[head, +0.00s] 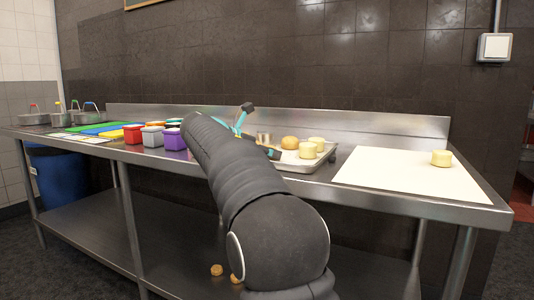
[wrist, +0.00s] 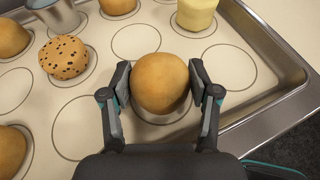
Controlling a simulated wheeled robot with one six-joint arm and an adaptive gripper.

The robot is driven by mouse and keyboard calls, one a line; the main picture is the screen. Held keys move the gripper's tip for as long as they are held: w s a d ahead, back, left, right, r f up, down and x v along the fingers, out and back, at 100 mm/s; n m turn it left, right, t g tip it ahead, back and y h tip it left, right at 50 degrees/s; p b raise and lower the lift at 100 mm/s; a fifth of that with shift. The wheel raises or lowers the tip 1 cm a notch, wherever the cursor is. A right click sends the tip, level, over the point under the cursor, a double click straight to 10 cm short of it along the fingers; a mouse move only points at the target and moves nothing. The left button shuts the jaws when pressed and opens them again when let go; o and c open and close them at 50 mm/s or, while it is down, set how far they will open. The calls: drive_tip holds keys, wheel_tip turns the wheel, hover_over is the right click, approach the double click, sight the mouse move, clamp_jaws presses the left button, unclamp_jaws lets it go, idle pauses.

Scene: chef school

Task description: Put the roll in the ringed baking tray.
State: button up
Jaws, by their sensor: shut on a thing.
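A golden-brown roll (wrist: 161,82) is between the fingers of my gripper (wrist: 163,86), which is shut on it, one finger at each side. The ringed baking tray (wrist: 232,128) lies under it, cream-coloured with dark printed circles and a raised metal rim. The roll is over a ring whose edge shows just below it. I cannot tell whether its underside touches the tray. In the head view the tray (head: 301,167) lies on the steel table, and my arm hides the held roll and most of the gripper.
The tray also holds a speckled bun (wrist: 64,57), brown rolls (wrist: 11,150), a metal cup (wrist: 56,15) and pale cylinders (wrist: 196,13). Several rings are empty. A white board (head: 400,177) with one pale cylinder (head: 441,158) is at right. Coloured tubs (head: 174,139) stand left.

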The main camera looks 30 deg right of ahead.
drive_tip(key=shift+f, duration=0.1)
drive_tip(key=o, duration=1.1)
drive_tip(key=shift+o, duration=0.2)
drive_tip(key=shift+a+r, duration=0.15)
drive_tip(key=shift+r, duration=0.1)
drive_tip(key=p+v, duration=0.1)
drive_tip(key=v, duration=1)
drive_tip(key=shift+a, duration=0.3)
drive_tip(key=shift+r, duration=0.1)
